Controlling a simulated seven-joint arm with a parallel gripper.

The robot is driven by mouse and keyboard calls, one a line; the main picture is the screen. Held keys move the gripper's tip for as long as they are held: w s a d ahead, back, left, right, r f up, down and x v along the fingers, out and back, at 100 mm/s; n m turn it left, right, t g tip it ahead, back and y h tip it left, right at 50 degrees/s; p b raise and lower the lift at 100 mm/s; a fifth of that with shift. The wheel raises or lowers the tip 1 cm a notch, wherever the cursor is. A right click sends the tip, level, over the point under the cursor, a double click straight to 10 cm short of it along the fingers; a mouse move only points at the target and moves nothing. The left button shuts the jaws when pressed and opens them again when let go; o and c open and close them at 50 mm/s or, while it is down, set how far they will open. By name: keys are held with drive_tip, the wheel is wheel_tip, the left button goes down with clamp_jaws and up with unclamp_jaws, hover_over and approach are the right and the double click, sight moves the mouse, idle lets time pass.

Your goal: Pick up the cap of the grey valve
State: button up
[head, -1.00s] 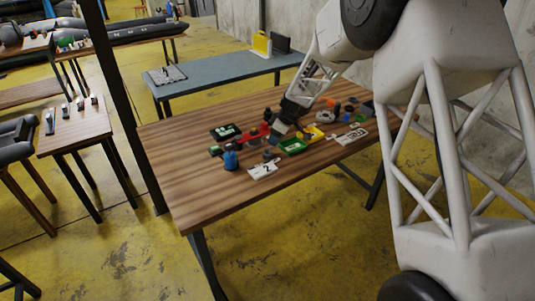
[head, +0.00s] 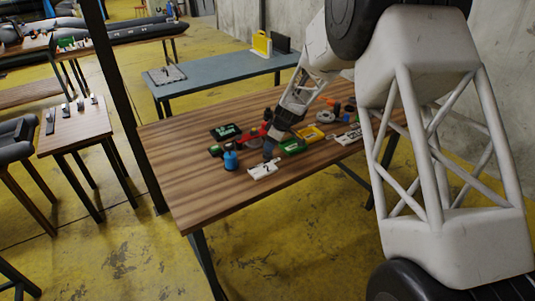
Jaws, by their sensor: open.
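My gripper (head: 269,149) is low over the wooden table, just behind a white numbered card (head: 263,171). Its jaws are open, but the fingertips are small and dark in this view. A small dark grey part stood at this spot in the earlier frame and is now mostly covered by the gripper. It may be the grey valve with its cap, but I cannot tell the cap apart. I cannot tell whether the fingers touch it or are around it.
A blue bottle (head: 231,159) stands left of the gripper. A green tray (head: 293,148) and a yellow tray (head: 312,133) lie to its right. A black tray (head: 222,134) is behind left. Several small parts clutter the right; the table's left (head: 180,160) is clear.

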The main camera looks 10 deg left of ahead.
idle(0.3)
drive_tip(key=shift+x, duration=2.6)
drive_tip(key=shift+w, duration=0.1)
drive_tip(key=c, duration=0.7)
drive_tip(key=shift+o, duration=0.2)
drive_tip(key=shift+r, duration=0.1)
drive_tip(key=shift+r, duration=1.35)
drive_tip(key=shift+d+r, duration=0.15)
drive_tip(key=shift+r, duration=0.2)
drive_tip(key=s+d, duration=0.2)
drive_tip(key=s, duration=0.3)
drive_tip(key=s+d+r, duration=0.1)
drive_tip(key=s+d, duration=0.1)
drive_tip(key=s, duration=0.2)
drive_tip(key=s+d, duration=0.2)
drive_tip(key=s, duration=0.3)
drive_tip(key=shift+s+d+r, duration=0.15)
drive_tip(key=shift+s+d, duration=0.05)
drive_tip(key=shift+s, duration=0.1)
drive_tip(key=shift+c, duration=0.2)
